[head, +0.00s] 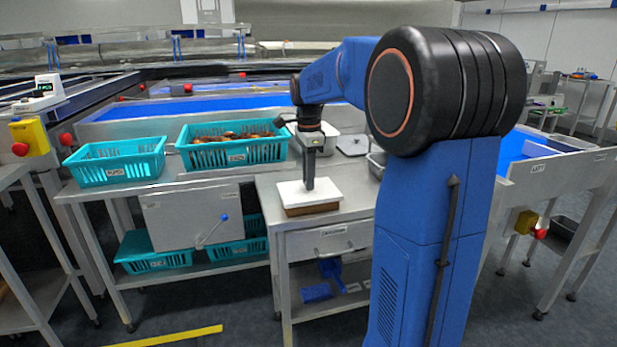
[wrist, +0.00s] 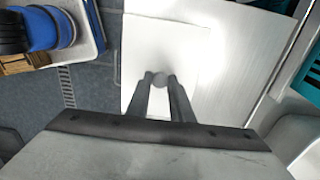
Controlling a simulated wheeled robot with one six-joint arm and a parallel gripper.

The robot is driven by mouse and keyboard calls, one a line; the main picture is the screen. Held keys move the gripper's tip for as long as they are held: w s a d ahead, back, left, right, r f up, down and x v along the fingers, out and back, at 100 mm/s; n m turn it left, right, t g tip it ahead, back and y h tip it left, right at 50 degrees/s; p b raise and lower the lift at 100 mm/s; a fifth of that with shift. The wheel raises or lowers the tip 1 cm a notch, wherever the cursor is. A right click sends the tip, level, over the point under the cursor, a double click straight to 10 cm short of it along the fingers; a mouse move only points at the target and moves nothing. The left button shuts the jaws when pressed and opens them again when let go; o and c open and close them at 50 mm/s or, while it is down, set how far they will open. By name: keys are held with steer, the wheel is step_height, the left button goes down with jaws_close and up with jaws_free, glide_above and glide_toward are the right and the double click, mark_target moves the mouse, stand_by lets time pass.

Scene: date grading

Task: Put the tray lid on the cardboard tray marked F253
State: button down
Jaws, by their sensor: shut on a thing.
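The white tray lid (head: 327,192) lies over a brown cardboard tray (head: 312,209) on the steel table in the head view. The lid looks level and seems to rest on the tray. No marking on the tray is readable. My gripper (head: 309,187) points straight down at the lid's middle. In the wrist view my gripper (wrist: 160,80) is shut on the round grey knob of the white lid (wrist: 185,40). The cardboard tray is hidden under the lid in that view.
A teal basket of dates (head: 215,155) and an empty teal basket (head: 110,172) stand left on the steel bench. A grey flat lid (head: 353,146) and a metal pan (head: 377,165) lie behind the tray. Bare steel table (head: 283,187) shows around the tray.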

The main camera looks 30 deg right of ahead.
steer(key=shift+f, duration=0.3)
steer(key=c, duration=1.1)
jaws_free()
steer(key=shift+r, duration=0.1)
steer(key=shift+r, duration=3.4)
steer(key=s+a+f+n+t, duration=0.1)
steer(key=s+a+f+n, duration=0.1)
steer(key=s+a+n, duration=0.4)
steer(key=s+a+f+n+t, duration=0.15)
steer(key=s+a+n, duration=0.25)
steer(key=s, duration=0.5)
steer(key=s+a+f+n+t, duration=0.1)
steer(key=s+a+f+n, duration=0.2)
steer(key=s+f+n, duration=0.2)
steer(key=s+a+f+n+t, duration=0.1)
steer(key=s+a+f+n, duration=0.1)
steer(key=s+f+n, duration=0.4)
steer(key=s+f, duration=0.1)
steer(key=s, duration=0.3)
steer(key=shift+a, duration=0.4)
